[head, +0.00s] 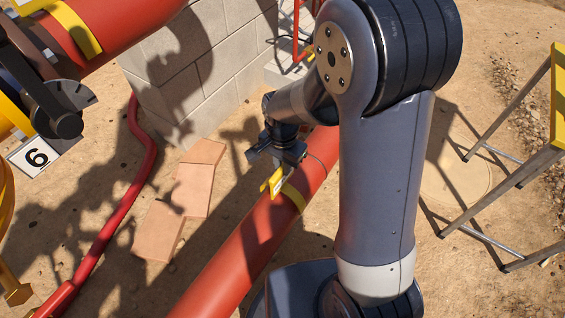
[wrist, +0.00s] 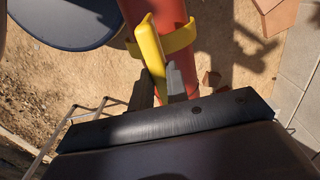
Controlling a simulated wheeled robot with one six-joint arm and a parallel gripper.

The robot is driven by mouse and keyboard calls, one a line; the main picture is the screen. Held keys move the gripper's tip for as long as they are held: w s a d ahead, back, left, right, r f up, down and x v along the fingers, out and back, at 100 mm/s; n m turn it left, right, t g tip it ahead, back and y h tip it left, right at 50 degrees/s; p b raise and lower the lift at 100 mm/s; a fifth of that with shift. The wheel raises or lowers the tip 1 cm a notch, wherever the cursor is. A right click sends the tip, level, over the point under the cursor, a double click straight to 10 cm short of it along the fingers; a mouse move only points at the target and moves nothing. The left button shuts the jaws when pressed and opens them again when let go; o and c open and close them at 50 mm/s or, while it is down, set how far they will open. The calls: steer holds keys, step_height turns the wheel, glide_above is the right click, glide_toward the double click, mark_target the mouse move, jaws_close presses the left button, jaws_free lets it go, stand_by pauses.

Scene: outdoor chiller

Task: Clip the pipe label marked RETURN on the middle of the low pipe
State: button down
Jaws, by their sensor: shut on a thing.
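The low red pipe (head: 242,254) runs diagonally across the ground in the head view and shows at the top of the wrist view (wrist: 178,12). My gripper (head: 279,172) is over the pipe, shut on the yellow pipe label (head: 274,181). In the wrist view the label's yellow plate (wrist: 150,46) stands between my grey fingers (wrist: 162,88). A curved yellow band (wrist: 179,39) beside the plate lies across the pipe and sticks out past its sides; it also shows in the head view (head: 293,196). I cannot tell whether it grips the pipe fully. The label's wording is not readable.
A thin red pipe (head: 118,205), paving slabs (head: 190,190) and a block wall (head: 195,65) lie left. A stepladder (head: 510,175) stands right.

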mark_target(283, 184)
steer(key=shift+f+b, duration=0.6)
steer(key=shift+f, duration=0.4)
steer(key=shift+f, duration=0.15)
steer(key=shift+f+b, duration=0.9)
steer(key=shift+f, duration=0.15)
steer(key=shift+r, duration=0.1)
steer(key=c, duration=1.3)
jaws_free()
steer(key=shift+o, duration=0.6)
steer(key=o, duration=0.4)
steer(key=shift+c, duration=0.2)
